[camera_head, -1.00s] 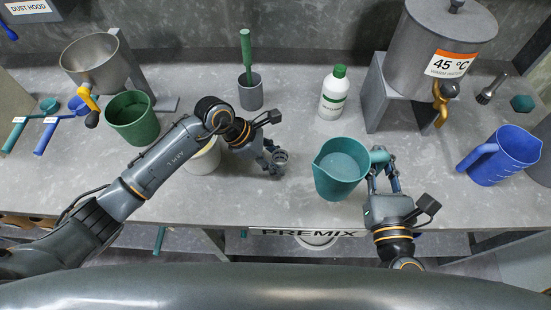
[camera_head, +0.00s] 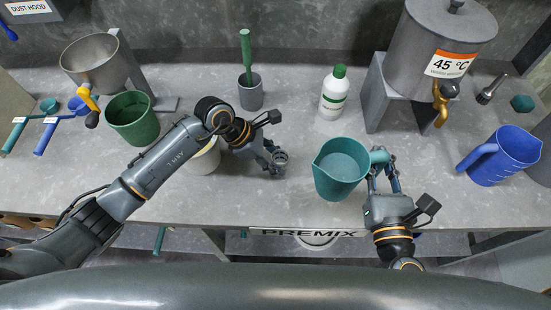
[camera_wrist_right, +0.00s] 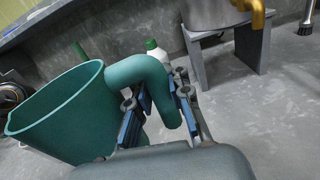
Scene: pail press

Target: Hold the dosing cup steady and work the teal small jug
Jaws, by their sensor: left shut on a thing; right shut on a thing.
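The teal small jug (camera_head: 341,168) is in the middle right of the head view, its handle toward the right. My right gripper (camera_head: 381,172) is shut on that handle. In the right wrist view the jug (camera_wrist_right: 62,112) is tilted in the picture, and the blue-padded fingers (camera_wrist_right: 155,105) close around its handle. The dosing cup (camera_head: 279,159) is a small grey metal cup left of the jug. My left gripper (camera_head: 268,156) is shut on it. A clear gap lies between cup and jug. I cannot tell what the cup holds.
A white container (camera_head: 205,158) is partly hidden behind my left arm. A green pail (camera_head: 132,118), a grey pot with a green-handled tool (camera_head: 250,92), a white bottle (camera_head: 334,94), a warm water tank (camera_head: 438,48) and a blue jug (camera_head: 500,156) stand around.

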